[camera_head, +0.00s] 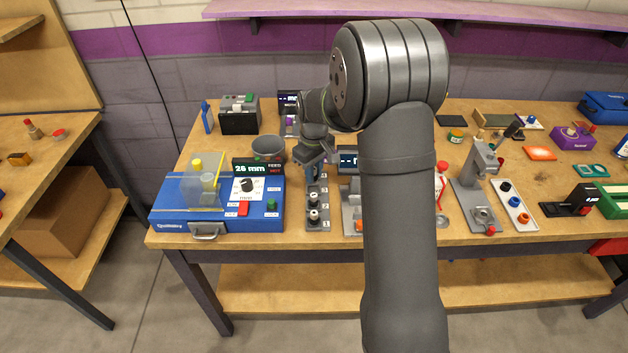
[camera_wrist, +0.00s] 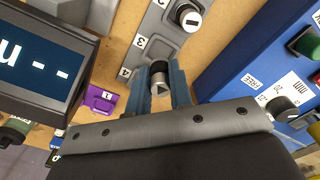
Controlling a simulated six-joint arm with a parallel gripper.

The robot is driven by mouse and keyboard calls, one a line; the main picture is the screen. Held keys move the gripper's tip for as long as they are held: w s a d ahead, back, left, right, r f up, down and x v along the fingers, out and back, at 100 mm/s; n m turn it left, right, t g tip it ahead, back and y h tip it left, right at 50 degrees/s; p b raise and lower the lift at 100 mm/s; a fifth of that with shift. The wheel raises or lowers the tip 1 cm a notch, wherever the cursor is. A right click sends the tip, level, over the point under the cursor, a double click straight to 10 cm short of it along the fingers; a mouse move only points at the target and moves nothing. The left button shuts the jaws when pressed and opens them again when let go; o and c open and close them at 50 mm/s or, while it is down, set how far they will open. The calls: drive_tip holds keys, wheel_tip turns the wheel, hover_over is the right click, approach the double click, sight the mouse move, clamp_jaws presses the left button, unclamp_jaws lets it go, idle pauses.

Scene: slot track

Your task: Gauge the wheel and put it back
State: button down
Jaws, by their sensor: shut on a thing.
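My gripper (camera_head: 313,160) is over the back part of the grey numbered slot track (camera_head: 318,222). In the wrist view its two fingers (camera_wrist: 163,88) are shut on a small dark wheel with a grey face (camera_wrist: 160,87). The held wheel is beside the slot track's end (camera_wrist: 147,52); whether it touches the track I cannot tell. Another wheel with a white mark (camera_wrist: 189,17) sits on the track.
A blue machine (camera_head: 180,218) with a "26 mm" display (camera_head: 258,168) stands left of the track. A grey bowl (camera_head: 268,150) is behind it. A purple block (camera_wrist: 98,98) lies near the gauge. A grey press (camera_head: 475,190) stands to the right. My arm hides part of the bench.

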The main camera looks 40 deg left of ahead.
wheel_tip(320, 180, up, 5)
drive_tip(key=w+d+r+m, duration=0.15)
drive_tip(key=w+d, duration=0.25)
drive_tip(key=d, duration=0.7)
drive_tip(key=w+d+r+m, duration=0.1)
drive_tip(key=w+d+m, duration=0.2)
drive_tip(key=d, duration=0.9)
drive_tip(key=a+f, duration=0.2)
drive_tip(key=a, duration=0.1)
drive_tip(key=s+a+f, duration=0.1)
drive_tip(key=a+f, duration=0.1)
drive_tip(key=a, duration=0.2)
drive_tip(key=s+a+f, duration=0.1)
drive_tip(key=a+f, duration=0.1)
drive_tip(key=a, duration=0.2)
drive_tip(key=shift+s+a+f, duration=0.1)
drive_tip(key=shift+s+f, duration=0.1)
drive_tip(key=shift+f, duration=2.05)
drive_tip(key=shift+f, duration=0.2)
drive_tip(key=c, duration=1.3)
unclamp_jaws()
drive_tip(key=shift+r, duration=0.1)
